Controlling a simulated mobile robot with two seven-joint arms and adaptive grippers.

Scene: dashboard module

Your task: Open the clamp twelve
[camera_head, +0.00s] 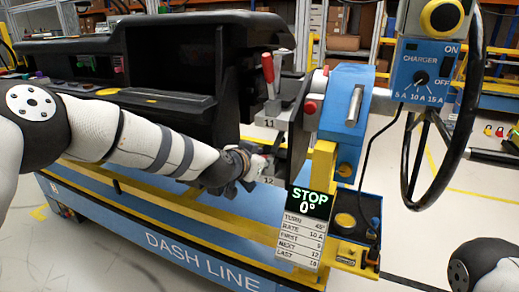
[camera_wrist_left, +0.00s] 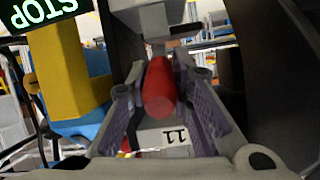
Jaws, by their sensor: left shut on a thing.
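Clamp eleven (camera_head: 268,75), with an upright red handle, is on the dashboard's right end above the label 11 (camera_head: 268,123). The label 12 (camera_head: 268,181) is lower down, next to my left gripper (camera_head: 252,167), which hides most of clamp twelve. In the left wrist view my left gripper (camera_wrist_left: 160,82) is shut on a red handle (camera_wrist_left: 160,92), with one finger on each side. The handle points towards the camera. The label 11 (camera_wrist_left: 175,137) shows upside down behind it. My right gripper is out of view.
The black dashboard (camera_head: 190,45) stands on the blue and yellow DASH LINE frame (camera_head: 190,235). Right of the clamps are a blue unit (camera_head: 345,105), a STOP 0° display (camera_head: 308,202), a charger box (camera_head: 420,72) and a black steering wheel (camera_head: 411,180).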

